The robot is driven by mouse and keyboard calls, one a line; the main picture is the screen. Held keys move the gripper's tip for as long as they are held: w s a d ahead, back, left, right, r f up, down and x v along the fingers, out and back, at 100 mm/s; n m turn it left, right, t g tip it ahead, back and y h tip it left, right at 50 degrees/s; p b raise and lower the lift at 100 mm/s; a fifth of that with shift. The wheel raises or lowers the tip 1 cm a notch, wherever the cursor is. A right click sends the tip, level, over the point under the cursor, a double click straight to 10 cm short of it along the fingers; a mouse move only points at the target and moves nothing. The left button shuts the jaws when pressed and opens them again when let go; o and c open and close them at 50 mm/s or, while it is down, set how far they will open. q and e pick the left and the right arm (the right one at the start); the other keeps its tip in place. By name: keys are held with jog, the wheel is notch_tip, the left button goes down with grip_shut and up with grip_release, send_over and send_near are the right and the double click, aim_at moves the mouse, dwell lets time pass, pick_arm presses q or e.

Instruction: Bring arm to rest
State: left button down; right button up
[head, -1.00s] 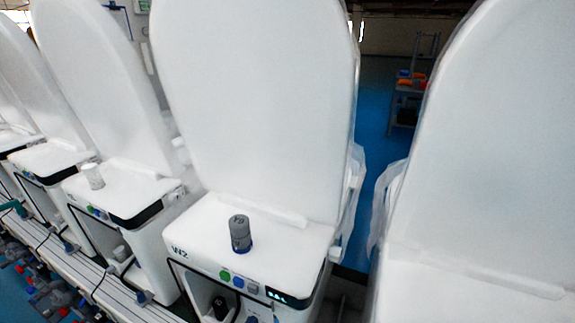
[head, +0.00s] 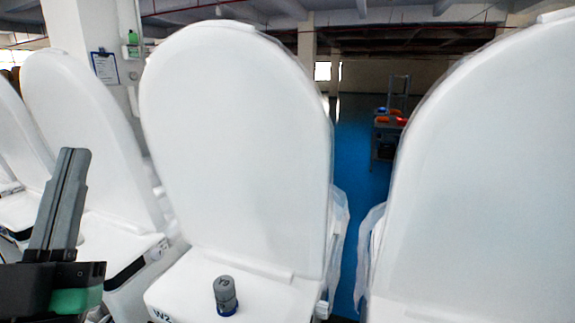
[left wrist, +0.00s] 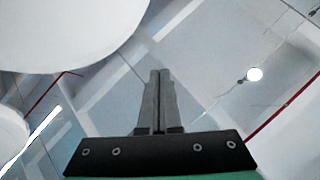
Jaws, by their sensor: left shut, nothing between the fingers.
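My left gripper (head: 66,205) stands upright at the left edge of the head view, in front of the row of white toilets. Its fingers are together with nothing between them. The left wrist view also shows the gripper (left wrist: 160,80), its fingers side by side against the ceiling. My right gripper is in neither view.
White toilets with raised lids stand in a row; the middle one (head: 235,140) carries a grey cylinder (head: 225,293) on its top. Another raised lid (head: 480,170) fills the right. A blue floor (head: 362,160) and a cart with coloured bins (head: 388,130) lie behind.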

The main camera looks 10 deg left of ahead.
pick_arm(q)
jog(key=s+d+r+m+t+h+p, duration=0.15)
jog(key=s+d+r+h+p, duration=0.25)
jog(key=d+r+h, duration=0.5)
notch_tip(320, 180, up, 33)
jog(key=w+h+p, duration=0.1)
jog(key=h+p, duration=0.1)
jog(key=p, duration=3.2)
jog(key=shift+d, duration=0.15)
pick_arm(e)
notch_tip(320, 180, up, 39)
pick_arm(q)
jog(key=shift+f, duration=0.1)
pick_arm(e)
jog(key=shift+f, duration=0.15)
